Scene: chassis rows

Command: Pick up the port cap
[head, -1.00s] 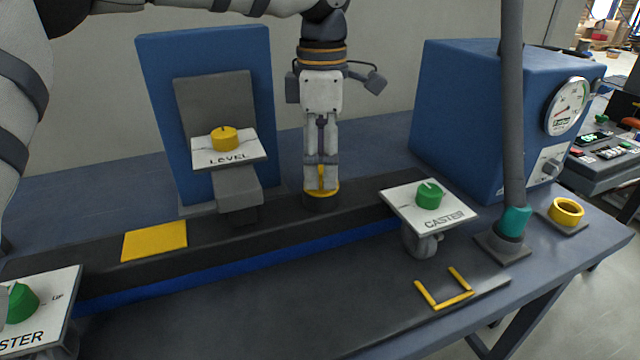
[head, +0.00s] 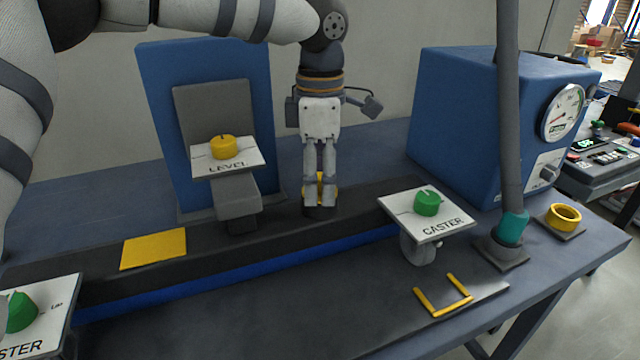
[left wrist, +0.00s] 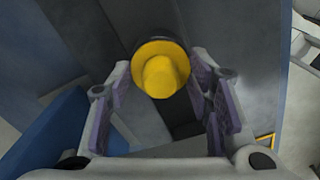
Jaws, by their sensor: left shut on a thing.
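The port cap (head: 320,181) is yellow with a raised round knob and sits on a dark round port on the black rail. My left gripper (head: 320,197) points straight down, with a finger on each side of the cap, shut on it. The fingers partly hide the cap in the head view. In the left wrist view the cap (left wrist: 162,68) lies between the fingertips, its knob facing the camera. I cannot tell whether there is any gap under the cap. My right gripper is not in view.
Left of the gripper stands a blue panel (head: 158,105) with the LEVEL plate (head: 245,161). The CASTER plate (head: 447,222) is close on the right. Beyond are a grey post (head: 511,120), a blue gauge box (head: 460,120) and a yellow ring (head: 565,216). A yellow square (head: 153,249) lies left.

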